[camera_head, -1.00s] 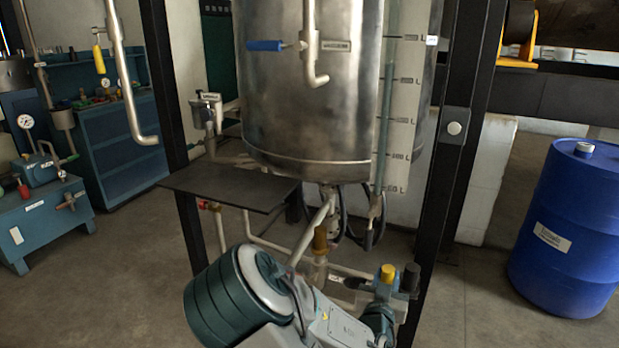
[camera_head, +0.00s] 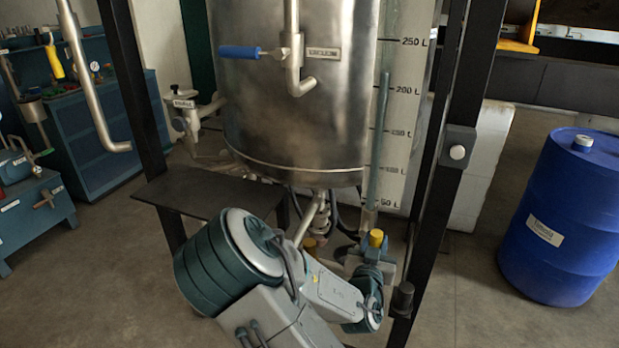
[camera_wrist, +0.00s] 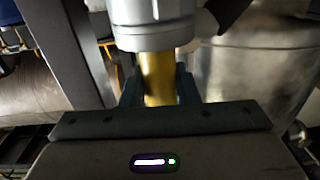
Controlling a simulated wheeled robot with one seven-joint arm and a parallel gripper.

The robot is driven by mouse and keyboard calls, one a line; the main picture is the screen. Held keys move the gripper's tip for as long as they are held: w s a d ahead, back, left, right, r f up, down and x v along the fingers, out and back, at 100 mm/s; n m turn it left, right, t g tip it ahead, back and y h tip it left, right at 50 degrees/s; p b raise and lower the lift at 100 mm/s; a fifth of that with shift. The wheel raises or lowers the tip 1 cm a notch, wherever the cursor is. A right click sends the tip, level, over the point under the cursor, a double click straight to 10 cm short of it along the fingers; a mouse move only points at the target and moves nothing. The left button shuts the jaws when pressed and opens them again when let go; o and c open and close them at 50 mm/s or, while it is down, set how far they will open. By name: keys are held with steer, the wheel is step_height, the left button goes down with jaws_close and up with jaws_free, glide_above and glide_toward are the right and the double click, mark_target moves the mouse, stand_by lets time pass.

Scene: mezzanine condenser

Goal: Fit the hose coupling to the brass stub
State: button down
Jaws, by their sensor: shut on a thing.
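My gripper (camera_wrist: 158,90) is shut on a gold-yellow cylinder, which I take as the hose coupling (camera_wrist: 158,75). A wide pale grey collar (camera_wrist: 152,25) shows beyond the cylinder in the wrist view. In the head view the coupling's yellow top (camera_head: 376,238) stands up at the end of my arm, below the tank's gauge. A brownish brass piece (camera_head: 309,243), likely the brass stub, shows under the tank to its left, partly hidden by my arm. The held coupling looks apart from this piece.
The steel tank (camera_head: 300,130) hangs above, with pipes and dark hoses beneath. A dark shelf plate (camera_head: 205,192) juts out at the left. A black post (camera_head: 450,190) and black knob (camera_head: 403,298) are close at the right. A blue drum (camera_head: 565,235) stands farther right.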

mark_target(378, 234)
step_height(378, 234, up, 7)
steer(key=p, duration=0.5)
steer(key=shift+d+f, duration=0.1)
steer(key=shift+f, duration=0.35)
steer(key=shift+a+b, duration=0.25)
steer(key=shift+b, duration=0.05)
steer(key=s+a+m+g+h, duration=0.1)
steer(key=a+h, duration=0.4)
steer(key=a, duration=1)
steer(key=m+g, duration=0.1)
steer(key=m, duration=0.1)
steer(key=shift+s+a+f+m, duration=0.2)
steer(key=shift+s+f+m, duration=0.1)
